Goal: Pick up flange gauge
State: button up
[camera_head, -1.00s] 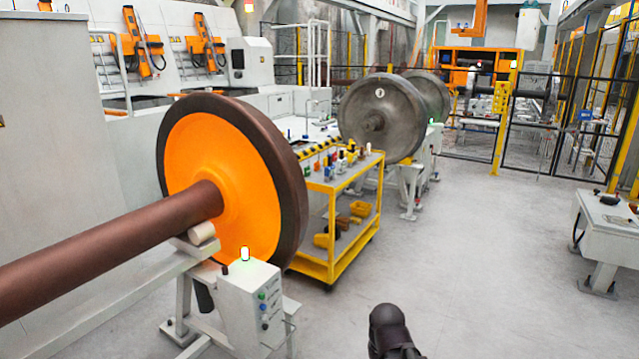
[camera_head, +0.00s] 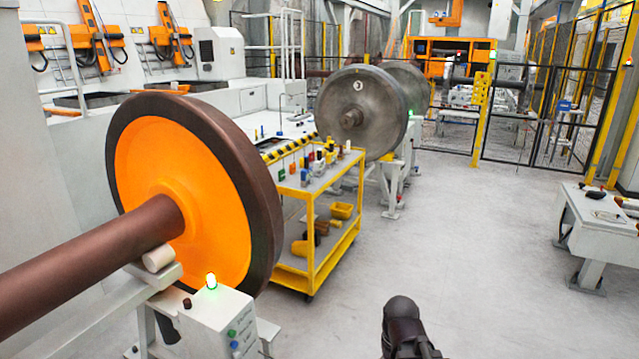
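I cannot make out a flange gauge for certain in this view. Several small tools and bottles (camera_head: 318,163) stand on the top shelf of a yellow cart (camera_head: 312,238), too small to tell apart. A few dark items (camera_head: 592,189) lie on a white bench (camera_head: 603,226) at the right, also too small to name. A dark rounded part of my arm shows at the bottom centre. My gripper's fingers are not in view.
An orange wheel (camera_head: 160,172) with a brown axle (camera_head: 90,245) fills the left, with a white control box (camera_head: 222,325) in front. A grey wheel (camera_head: 352,105) stands behind the cart. Grey floor (camera_head: 465,240) is clear between cart and bench. A fence (camera_head: 530,120) crosses the back.

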aim_at(306, 174)
jog(key=z, duration=0.4)
jog(key=i, duration=2.35)
jog(key=u, duration=0.45)
jog(key=i, duration=1.2)
jog(key=u, duration=0.35)
